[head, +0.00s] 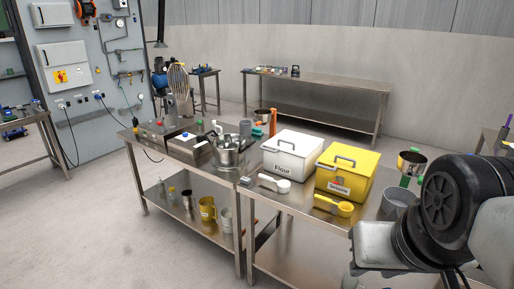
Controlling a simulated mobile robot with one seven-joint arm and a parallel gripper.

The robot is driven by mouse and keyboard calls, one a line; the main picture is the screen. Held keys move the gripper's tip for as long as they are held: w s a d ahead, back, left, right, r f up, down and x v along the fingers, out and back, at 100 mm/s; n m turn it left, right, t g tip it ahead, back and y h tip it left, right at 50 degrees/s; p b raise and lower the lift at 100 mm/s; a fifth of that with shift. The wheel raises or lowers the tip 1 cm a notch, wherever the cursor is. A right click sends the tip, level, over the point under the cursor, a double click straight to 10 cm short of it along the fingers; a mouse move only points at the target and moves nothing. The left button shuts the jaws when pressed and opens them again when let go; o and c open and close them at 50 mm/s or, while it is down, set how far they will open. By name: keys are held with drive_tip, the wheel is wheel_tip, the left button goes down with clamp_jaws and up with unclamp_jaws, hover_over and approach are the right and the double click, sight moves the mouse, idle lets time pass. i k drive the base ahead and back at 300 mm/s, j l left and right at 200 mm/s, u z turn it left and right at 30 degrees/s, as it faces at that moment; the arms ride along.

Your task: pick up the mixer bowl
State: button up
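A shiny steel bowl (229,157), which looks like the mixer bowl, stands upright on the steel table near the middle of the picture. Grey and white parts rise at its rim, and I cannot tell whether they are in it or behind it. My dark and grey arm links fill the lower right corner. My gripper is outside the picture, so its state does not show, and nothing of mine touches the bowl.
Two grey machines (187,146) stand left of the bowl. The white Flour box (291,152) and a yellow box (345,170) stand to its right, with a white scoop (274,183) and a yellow scoop (334,206) in front. Bare floor lies before the tables.

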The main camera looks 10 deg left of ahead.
sight(229, 150)
drive_tip(key=u, duration=0.65)
drive_tip(key=i+j+z, duration=0.1)
drive_tip(key=z, duration=0.35)
drive_tip(key=i+j+z, duration=0.2)
drive_tip(key=z, duration=0.25)
drive_tip(key=i+j+z, duration=0.15)
drive_tip(key=z, duration=0.35)
drive_tip(key=i+j+z, duration=0.2)
drive_tip(key=j, duration=0.35)
drive_tip(key=j+z, duration=0.25)
drive_tip(key=j, duration=0.3)
drive_tip(key=i+j, duration=0.15)
drive_tip(key=j, duration=0.7)
drive_tip(key=i+j+z, duration=0.1)
drive_tip(key=j, duration=0.75)
drive_tip(key=i+j, duration=0.1)
drive_tip(key=j, duration=0.75)
drive_tip(key=z, duration=0.05)
